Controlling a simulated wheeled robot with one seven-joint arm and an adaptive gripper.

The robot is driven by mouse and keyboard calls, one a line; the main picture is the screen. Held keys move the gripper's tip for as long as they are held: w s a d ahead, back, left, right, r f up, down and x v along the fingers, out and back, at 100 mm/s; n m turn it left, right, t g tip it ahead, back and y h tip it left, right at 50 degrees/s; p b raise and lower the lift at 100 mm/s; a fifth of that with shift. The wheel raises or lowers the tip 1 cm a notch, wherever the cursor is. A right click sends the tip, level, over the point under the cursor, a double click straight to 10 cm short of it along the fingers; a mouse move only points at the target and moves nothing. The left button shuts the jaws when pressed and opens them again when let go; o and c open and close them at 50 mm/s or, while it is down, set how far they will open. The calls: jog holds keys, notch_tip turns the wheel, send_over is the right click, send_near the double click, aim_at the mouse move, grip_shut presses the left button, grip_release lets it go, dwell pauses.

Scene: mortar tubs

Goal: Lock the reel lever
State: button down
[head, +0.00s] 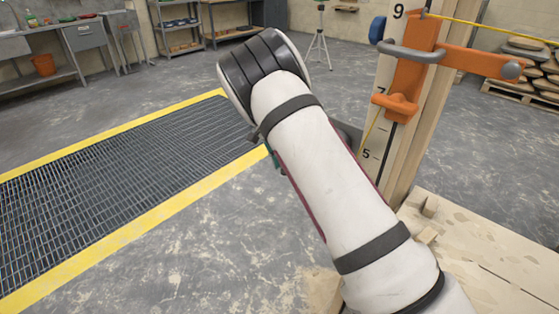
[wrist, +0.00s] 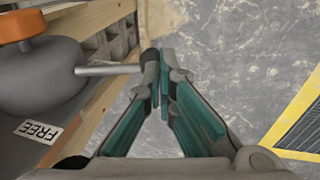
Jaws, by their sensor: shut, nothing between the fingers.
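In the wrist view, a dark grey round reel housing (wrist: 38,78) with an orange knob (wrist: 22,25) is at the left. A "FREE" label (wrist: 39,130) is beside it. A thin grey metal lever (wrist: 105,70) points right from the housing. My gripper (wrist: 161,82), with teal finger pads, is shut and empty. Its fingertips are at the lever's outer end; I cannot tell whether they touch it. In the head view my arm hides most of the gripper and the reel; a dark grey part (head: 349,134) shows behind the arm.
A numbered wooden post (head: 387,92) with an orange bracket (head: 410,72) and grey handle (head: 412,52) stands right of my arm. A yellow line runs from its top. A wooden platform (head: 480,265) is at lower right. A yellow-edged floor grate (head: 110,165) lies left.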

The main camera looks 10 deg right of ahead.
dwell(0.4)
jog(key=shift+r, duration=0.65)
